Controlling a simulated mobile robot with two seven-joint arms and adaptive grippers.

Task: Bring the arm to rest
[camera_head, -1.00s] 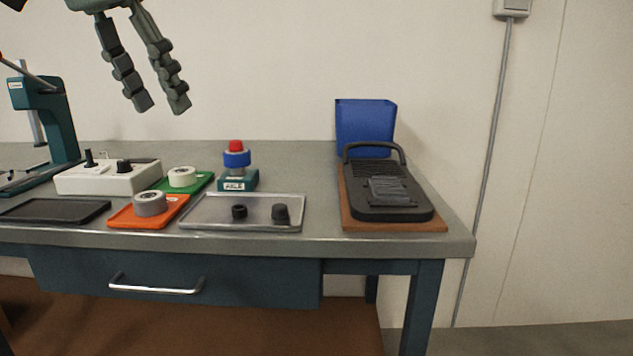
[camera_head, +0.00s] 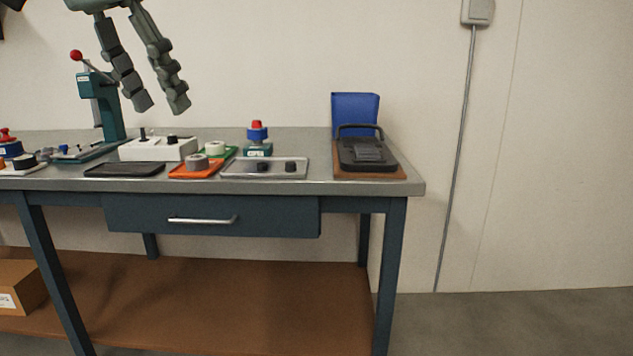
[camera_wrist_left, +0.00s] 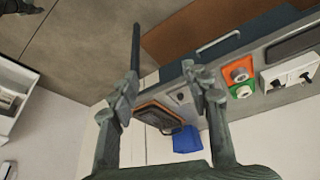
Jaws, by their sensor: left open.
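My left gripper (camera_head: 161,106) hangs at the upper left of the head view, fingers pointing down and apart, with nothing between them. It is raised and clear of the workbench (camera_head: 290,185). In the left wrist view the two fingers (camera_wrist_left: 163,88) are spread, with the bench and wall seen beyond them. My right gripper is not in view.
The bench holds a black device on a brown board (camera_head: 368,155), a blue bin (camera_head: 355,112), a metal tray (camera_head: 235,174), orange tray (camera_head: 181,174), white control box (camera_head: 158,150) and teal press (camera_head: 112,112). A cardboard box (camera_head: 22,285) sits on the lower shelf. Floor at right is clear.

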